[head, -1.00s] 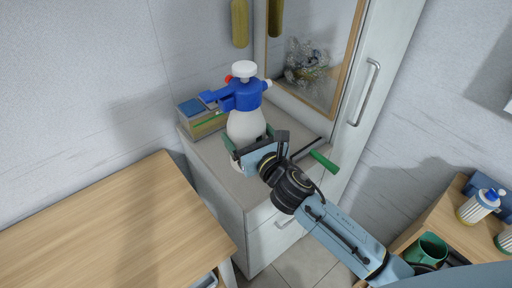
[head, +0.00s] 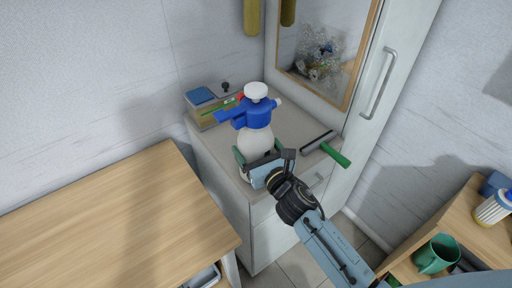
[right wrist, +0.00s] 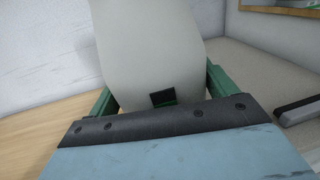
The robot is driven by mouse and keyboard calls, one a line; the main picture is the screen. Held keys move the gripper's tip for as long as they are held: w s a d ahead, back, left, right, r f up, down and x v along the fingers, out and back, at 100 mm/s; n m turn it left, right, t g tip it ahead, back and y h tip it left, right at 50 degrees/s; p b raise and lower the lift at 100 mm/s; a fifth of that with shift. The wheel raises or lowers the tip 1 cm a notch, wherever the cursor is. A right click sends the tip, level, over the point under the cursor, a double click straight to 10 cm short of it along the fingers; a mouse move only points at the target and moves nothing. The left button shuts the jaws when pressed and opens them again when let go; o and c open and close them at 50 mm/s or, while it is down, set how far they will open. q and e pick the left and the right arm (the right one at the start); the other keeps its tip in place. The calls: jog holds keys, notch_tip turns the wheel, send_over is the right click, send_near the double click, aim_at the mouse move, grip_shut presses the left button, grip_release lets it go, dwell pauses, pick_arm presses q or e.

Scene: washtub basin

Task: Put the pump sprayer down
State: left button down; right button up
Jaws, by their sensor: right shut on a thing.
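The pump sprayer has a white bottle (head: 256,142), a blue head (head: 253,114) and a white knob on top. It is upright over the grey top of the cabinet (head: 222,151), near its front edge. My right gripper (head: 259,152) is shut on the bottle, with green fingers on both sides of it. In the right wrist view the bottle (right wrist: 153,45) fills the space between the fingers. The bottle's base is hidden behind the gripper, so I cannot tell if it touches the cabinet top. My left gripper is not in view.
A clear box with a blue sponge (head: 201,96) stands at the back left of the cabinet top. A squeegee with a green handle (head: 335,154) lies at the right, its handle over the edge. A wooden table (head: 110,220) is at the left. A green mug (head: 437,254) is at lower right.

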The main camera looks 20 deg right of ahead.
jog(key=o, duration=1.4)
jog(key=shift+f, duration=0.1)
jog(key=shift+s+r, duration=0.1)
jog(key=shift+r, duration=0.1)
jog(key=s, duration=0.4)
jog(key=s+d, duration=0.1)
jog(key=s, duration=0.2)
jog(key=s+d, duration=0.1)
jog(key=s, duration=0.3)
jog(key=shift+s+d+b, duration=0.15)
jog(key=shift+s+b, duration=0.15)
jog(key=shift+s, duration=0.05)
